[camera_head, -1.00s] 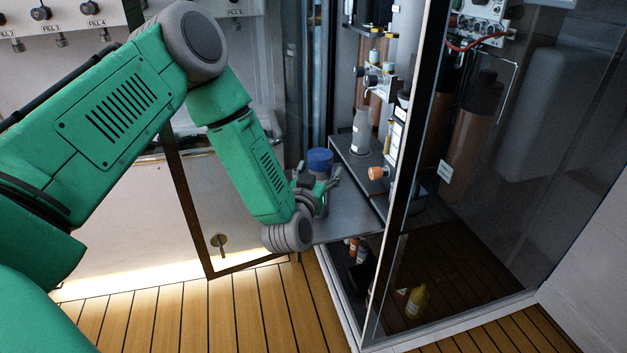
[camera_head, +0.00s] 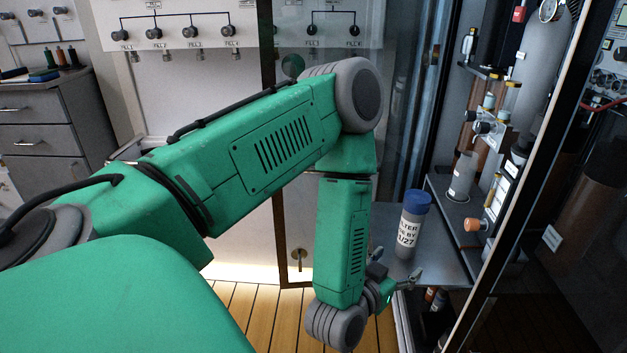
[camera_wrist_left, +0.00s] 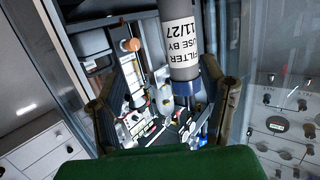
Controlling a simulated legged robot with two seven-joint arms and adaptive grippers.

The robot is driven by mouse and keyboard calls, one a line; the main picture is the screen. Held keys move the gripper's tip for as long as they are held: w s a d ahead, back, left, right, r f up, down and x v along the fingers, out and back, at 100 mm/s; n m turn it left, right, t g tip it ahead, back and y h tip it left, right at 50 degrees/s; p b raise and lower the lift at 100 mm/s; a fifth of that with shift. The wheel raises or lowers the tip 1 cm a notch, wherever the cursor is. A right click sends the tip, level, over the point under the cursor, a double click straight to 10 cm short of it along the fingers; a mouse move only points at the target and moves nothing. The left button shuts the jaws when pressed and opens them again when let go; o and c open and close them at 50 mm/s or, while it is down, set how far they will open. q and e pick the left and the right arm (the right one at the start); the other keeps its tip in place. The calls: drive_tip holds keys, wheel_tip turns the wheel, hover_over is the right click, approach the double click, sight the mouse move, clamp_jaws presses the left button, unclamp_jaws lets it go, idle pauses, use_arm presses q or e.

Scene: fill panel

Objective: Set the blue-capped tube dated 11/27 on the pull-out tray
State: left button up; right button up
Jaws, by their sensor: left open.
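The blue-capped tube (camera_head: 407,235) stands upright on the grey pull-out tray (camera_head: 443,268) in the head view. Its white label reads FILTER and ends in 1/27. My right gripper is in neither view.
A grey bottle (camera_head: 461,178) stands on a raised shelf behind the tray. An orange knob (camera_head: 472,225) and valve fittings are to the right. A glass cabinet wall (camera_head: 540,240) bounds the right side. Small bottles (camera_head: 437,298) stand below the tray.

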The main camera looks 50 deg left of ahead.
use_arm(q)
drive_tip(key=s+d+f+m+g+h, duration=0.4)
drive_tip(key=s+f+g, duration=0.4)
drive_tip(key=s+f, duration=0.5)
drive_tip(key=s+f+n+g, duration=0.1)
drive_tip(key=s+g, duration=0.5)
drive_tip(key=s, duration=0.7)
drive_tip(key=shift+s+a+f+g+y, duration=0.4)
drive_tip(key=shift+f, duration=0.35)
